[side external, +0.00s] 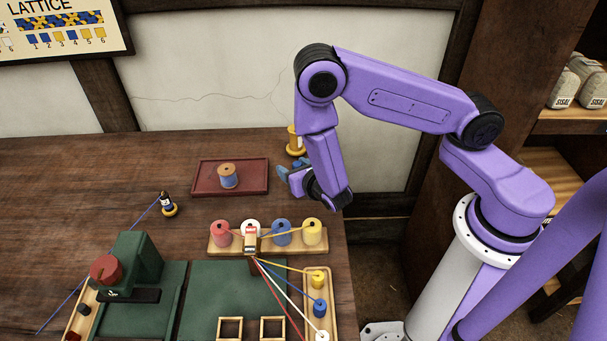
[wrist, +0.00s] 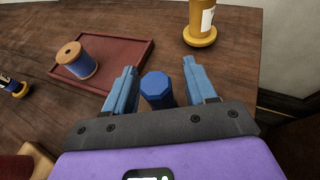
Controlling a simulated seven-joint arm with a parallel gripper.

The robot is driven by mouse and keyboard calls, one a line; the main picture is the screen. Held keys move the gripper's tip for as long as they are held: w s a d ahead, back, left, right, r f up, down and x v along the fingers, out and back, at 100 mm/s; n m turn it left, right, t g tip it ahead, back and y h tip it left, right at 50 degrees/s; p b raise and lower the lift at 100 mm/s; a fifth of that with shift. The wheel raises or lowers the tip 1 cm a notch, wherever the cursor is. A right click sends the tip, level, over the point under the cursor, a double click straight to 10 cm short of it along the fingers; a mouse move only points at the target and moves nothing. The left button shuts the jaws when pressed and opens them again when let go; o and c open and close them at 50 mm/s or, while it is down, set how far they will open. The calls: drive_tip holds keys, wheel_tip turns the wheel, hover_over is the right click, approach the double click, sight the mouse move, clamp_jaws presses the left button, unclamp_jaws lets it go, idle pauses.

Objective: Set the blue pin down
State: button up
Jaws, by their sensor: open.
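The blue pin (wrist: 157,88) shows in the wrist view as an eight-sided blue top between the two light-blue fingers of my gripper (wrist: 160,68). There is a gap on each side of it, so the fingers are open and not clamped on it. The pin's lower part is hidden, and I cannot tell what it rests on. In the side view my gripper (side external: 288,180) is low near the table's right end, right of the dark red tray (side external: 198,187). I cannot clearly separate the pin from the blue fingers there.
A wooden spool of blue thread (side external: 229,178) stands on the tray. A yellow spool (side external: 296,141) stands behind my gripper. A small dark bobbin (side external: 168,205) trails a blue thread. In front is a wooden rack (side external: 267,247) of coloured bobbins with taut threads. The table's right edge is close.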

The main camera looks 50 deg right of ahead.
drive_tip(key=v, duration=1.2)
drive_tip(key=s+d+r+m+g+h, duration=0.4)
drive_tip(key=s+d+r+m+g, duration=0.35)
drive_tip(key=m, duration=0.55)
drive_tip(key=s+a+r+m+g+y, duration=0.2)
drive_tip(key=s+r+m+g+y, duration=0.3)
drive_tip(key=s, duration=0.5)
wheel_tip(320, 180, up, 3)
drive_tip(key=m+y, duration=0.1)
drive_tip(key=y, duration=0.2)
drive_tip(key=shift+s+a+f+m+y, duration=0.15)
drive_tip(key=shift+s+a+m+y, duration=0.15)
drive_tip(key=shift+m, duration=0.1)
